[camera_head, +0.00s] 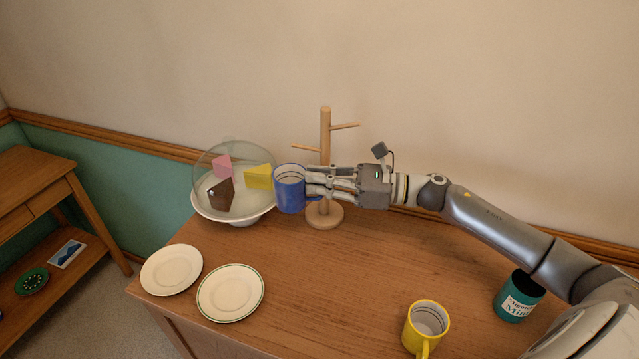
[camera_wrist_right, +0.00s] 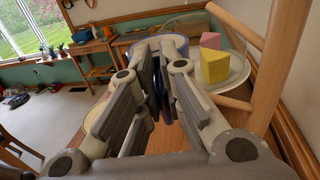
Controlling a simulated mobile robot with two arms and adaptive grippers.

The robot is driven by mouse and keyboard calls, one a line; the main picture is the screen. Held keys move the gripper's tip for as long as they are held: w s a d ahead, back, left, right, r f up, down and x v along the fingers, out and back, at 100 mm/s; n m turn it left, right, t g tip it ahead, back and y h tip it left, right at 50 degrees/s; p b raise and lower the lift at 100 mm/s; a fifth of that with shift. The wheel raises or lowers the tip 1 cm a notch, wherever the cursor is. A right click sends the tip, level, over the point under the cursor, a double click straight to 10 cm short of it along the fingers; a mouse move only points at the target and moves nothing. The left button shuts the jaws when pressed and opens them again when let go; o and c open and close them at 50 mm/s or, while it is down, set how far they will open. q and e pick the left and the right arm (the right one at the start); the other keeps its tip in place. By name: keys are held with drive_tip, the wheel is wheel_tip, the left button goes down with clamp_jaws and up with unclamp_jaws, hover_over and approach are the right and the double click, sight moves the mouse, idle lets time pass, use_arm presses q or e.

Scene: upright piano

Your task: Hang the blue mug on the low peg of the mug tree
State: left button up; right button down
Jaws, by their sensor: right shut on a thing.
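The blue mug (camera_head: 289,192) is upright and held above the table at the left of the mug tree. My right gripper (camera_head: 312,186) comes in from the right and is shut on the mug's right side; its fingers hide the handle. The wooden mug tree (camera_head: 325,135) stands behind the gripper, its round base on the table. One peg points right near its top and another points left lower down. In the right wrist view the mug (camera_wrist_right: 160,84) shows between the fingers, and a wooden peg (camera_wrist_right: 233,103) sticks out from the post, apart from the mug. My left gripper is out of view.
A glass-domed cake stand (camera_head: 205,209) with wedge-shaped pieces is close left of the mug. Two plates (camera_head: 172,269) (camera_head: 231,292) lie at the table's left front. The middle of the table is clear.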

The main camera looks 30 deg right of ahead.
drive_tip(key=shift+w+d+f+m+t+h, duration=0.15)
drive_tip(key=shift+w+d+m+t+h, duration=0.2)
drive_tip(key=shift+w+d+t, duration=0.25)
drive_tip(key=shift+w+d+f+m+t+h, duration=0.1)
drive_tip(key=shift+w+d+m+t+h, duration=0.25)
drive_tip(key=shift+d, duration=0.4)
drive_tip(key=c, duration=1.5)
unclamp_jaws()
drive_tip(key=shift+w, duration=0.25)
drive_tip(key=shift+d+f, duration=0.15)
drive_tip(key=s+d+g, duration=0.1)
drive_tip(key=s+d, duration=0.6)
drive_tip(key=s, duration=0.2)
drive_tip(key=shift+d+n+y, duration=0.15)
drive_tip(key=shift+n+y, duration=0.25)
